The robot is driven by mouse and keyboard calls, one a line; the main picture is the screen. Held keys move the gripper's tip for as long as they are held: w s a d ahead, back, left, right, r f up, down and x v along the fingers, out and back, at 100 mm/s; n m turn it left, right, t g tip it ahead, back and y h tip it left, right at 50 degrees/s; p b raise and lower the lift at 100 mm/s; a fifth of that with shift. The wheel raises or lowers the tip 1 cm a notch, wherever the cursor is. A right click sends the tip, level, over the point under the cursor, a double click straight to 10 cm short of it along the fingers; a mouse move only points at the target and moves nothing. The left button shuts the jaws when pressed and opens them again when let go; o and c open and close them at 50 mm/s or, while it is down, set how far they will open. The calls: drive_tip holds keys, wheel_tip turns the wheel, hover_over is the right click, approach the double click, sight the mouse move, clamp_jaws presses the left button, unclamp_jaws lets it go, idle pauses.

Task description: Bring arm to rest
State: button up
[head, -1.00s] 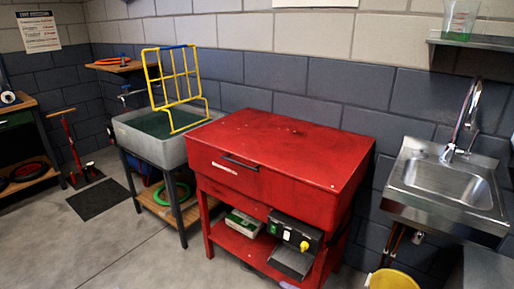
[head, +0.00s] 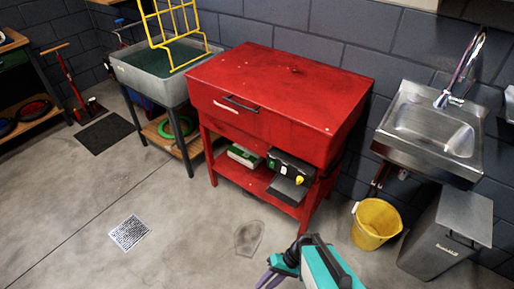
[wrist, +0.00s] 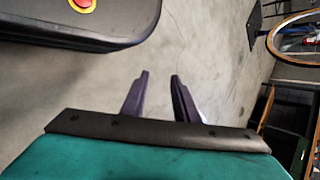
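My arm shows at the bottom of the head view, teal and black, low over the floor in front of the red cabinet. In the wrist view my gripper (wrist: 160,95) has two dark purple fingers, set apart with bare grey floor between them. Nothing is held between the fingers. In the head view a purple finger part (head: 268,278) shows at the bottom edge. A dark rounded body with a red and yellow button is at the upper left of the wrist view.
A red cabinet (head: 285,85) stands ahead, with a grey basin (head: 150,80) to its left. A steel sink (head: 432,128), yellow bucket (head: 376,224) and grey bin (head: 445,235) are to the right. A floor drain (head: 129,232) lies in open concrete floor at left.

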drive_tip(key=s+d+f+h, duration=0.1)
drive_tip(key=s+d+h, duration=0.1)
drive_tip(key=d, duration=0.4)
drive_tip(key=s+d+f+g+h, duration=0.1)
drive_tip(key=s+d+f+h, duration=0.1)
drive_tip(key=d+h, duration=0.3)
drive_tip(key=d, duration=0.2)
drive_tip(key=shift+d+m, duration=0.3)
drive_tip(key=shift+m, duration=0.1)
drive_tip(key=shift+s, duration=0.1)
